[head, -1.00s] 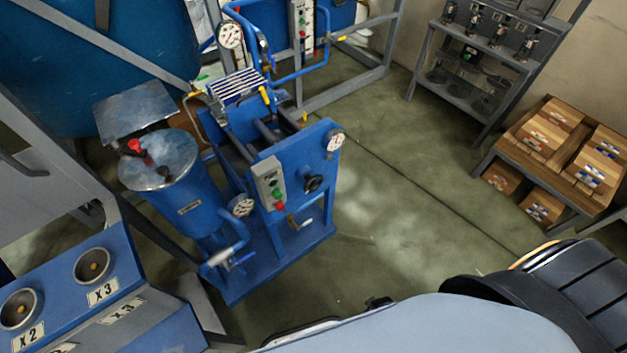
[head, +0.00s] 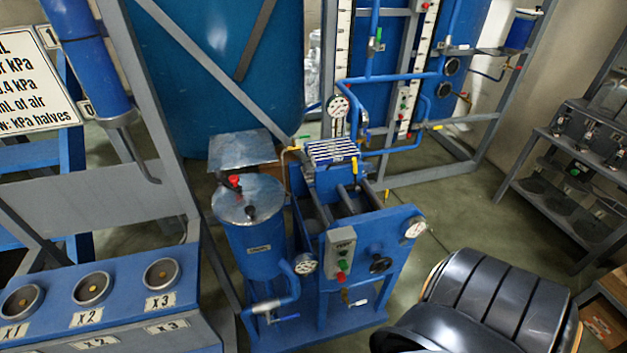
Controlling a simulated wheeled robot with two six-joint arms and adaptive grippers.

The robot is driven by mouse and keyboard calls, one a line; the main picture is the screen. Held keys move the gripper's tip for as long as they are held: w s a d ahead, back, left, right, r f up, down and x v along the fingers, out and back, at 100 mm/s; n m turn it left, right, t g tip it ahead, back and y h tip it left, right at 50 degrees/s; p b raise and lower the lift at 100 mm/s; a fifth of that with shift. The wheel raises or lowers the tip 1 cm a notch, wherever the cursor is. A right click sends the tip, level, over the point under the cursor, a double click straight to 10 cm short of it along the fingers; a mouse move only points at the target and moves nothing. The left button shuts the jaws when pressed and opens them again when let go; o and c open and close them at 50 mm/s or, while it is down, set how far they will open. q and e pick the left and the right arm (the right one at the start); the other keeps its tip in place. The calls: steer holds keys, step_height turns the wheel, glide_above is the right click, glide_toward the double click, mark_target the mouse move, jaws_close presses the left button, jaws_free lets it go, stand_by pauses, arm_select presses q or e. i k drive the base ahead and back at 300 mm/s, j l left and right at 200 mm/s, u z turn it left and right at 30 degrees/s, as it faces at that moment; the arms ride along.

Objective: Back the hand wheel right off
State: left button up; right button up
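A small black hand wheel (head: 381,265) sits on the front panel of the blue pump unit (head: 397,236), right of a grey switch box with green and red buttons (head: 340,255). Neither of my grippers is in view, so nothing is seen touching the hand wheel. Its turned position is too small to read.
A blue cylindrical vessel (head: 252,237) with a metal lid stands left of the panel. Gauges (head: 306,264) and blue pipes stick out in front. A blue console with sockets (head: 125,305) fills the lower left. Open floor (head: 460,215) lies right of the unit.

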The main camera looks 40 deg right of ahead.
mark_target(379, 261)
steer(key=k+l+u, duration=0.15)
steer(key=l+u, duration=0.25)
steer(key=l, duration=0.15)
steer(key=k+l+u, duration=0.2)
steer(key=l+u, duration=0.2)
steer(key=k+l+u, duration=0.6)
steer(key=l+u, duration=0.2)
steer(key=k+l+u, duration=0.4)
steer(key=j, duration=0.1)
